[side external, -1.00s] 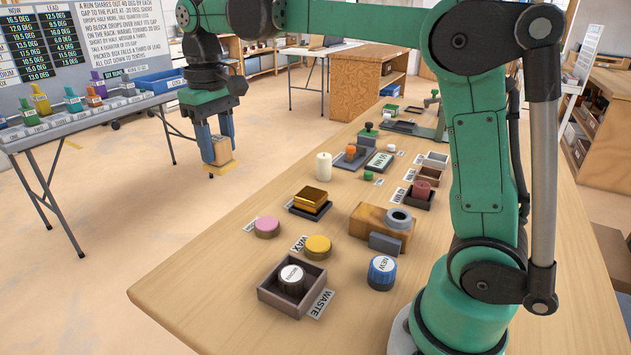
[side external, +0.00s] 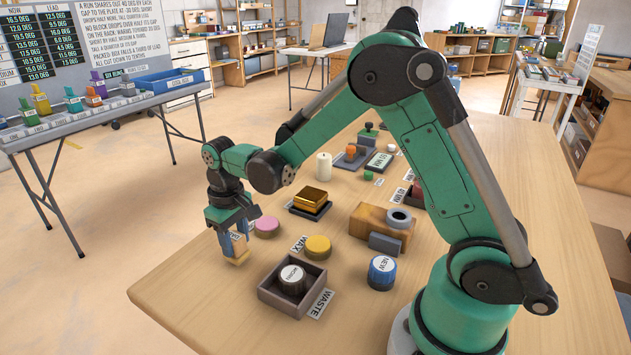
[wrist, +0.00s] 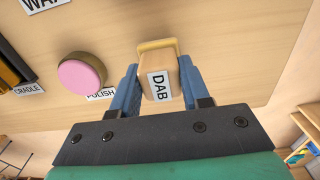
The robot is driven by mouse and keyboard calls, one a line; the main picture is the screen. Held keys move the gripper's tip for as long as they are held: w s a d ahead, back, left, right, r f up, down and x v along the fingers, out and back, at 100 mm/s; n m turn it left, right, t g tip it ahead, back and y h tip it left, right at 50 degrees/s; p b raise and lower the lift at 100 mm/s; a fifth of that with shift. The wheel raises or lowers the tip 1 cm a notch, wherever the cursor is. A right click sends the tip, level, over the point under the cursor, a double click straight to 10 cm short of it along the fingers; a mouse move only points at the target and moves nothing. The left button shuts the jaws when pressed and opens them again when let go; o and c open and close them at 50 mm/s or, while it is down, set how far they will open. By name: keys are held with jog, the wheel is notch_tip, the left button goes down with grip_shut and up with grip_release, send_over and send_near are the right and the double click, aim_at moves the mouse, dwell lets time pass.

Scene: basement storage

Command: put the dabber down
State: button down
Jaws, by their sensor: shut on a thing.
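The dabber is a tan block with a "DAB" label and a yellowish pad at its end. It shows between my fingers in the wrist view (wrist: 159,75) and in the side view (side external: 238,250). My gripper (side external: 238,245) is shut on it, with one blue finger on each side. The pad points down toward the left part of the wooden table (side external: 190,295). I cannot tell whether the pad touches the tabletop or hangs just above it.
A pink disc (side external: 267,227) by the POLISH label is close beside my gripper. A yellow disc (side external: 317,248), a WASTE tray (side external: 263,293) holding a round "WORN" piece, and a blue NEW jar (side external: 382,273) stand to the right. The table's near left is bare.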

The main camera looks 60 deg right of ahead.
jog(key=shift+f, duration=0.35)
jog(key=shift+f, duration=0.1)
jog(key=shift+c, duration=2.1)
grip_release()
notch_tip(320, 180, up, 11)
jog(key=shift+r, duration=0.2)
jog(key=r, duration=0.1)
jog(key=t, duration=0.6)
send_near(235, 236)
jog(key=s+a+r, duration=0.1)
jog(key=s+r, duration=0.2)
jog(key=s, duration=0.2)
jog(key=shift+s+f+t, duration=0.3)
jog(key=shift+f+t, duration=0.3)
jog(key=shift+f, duration=0.05)
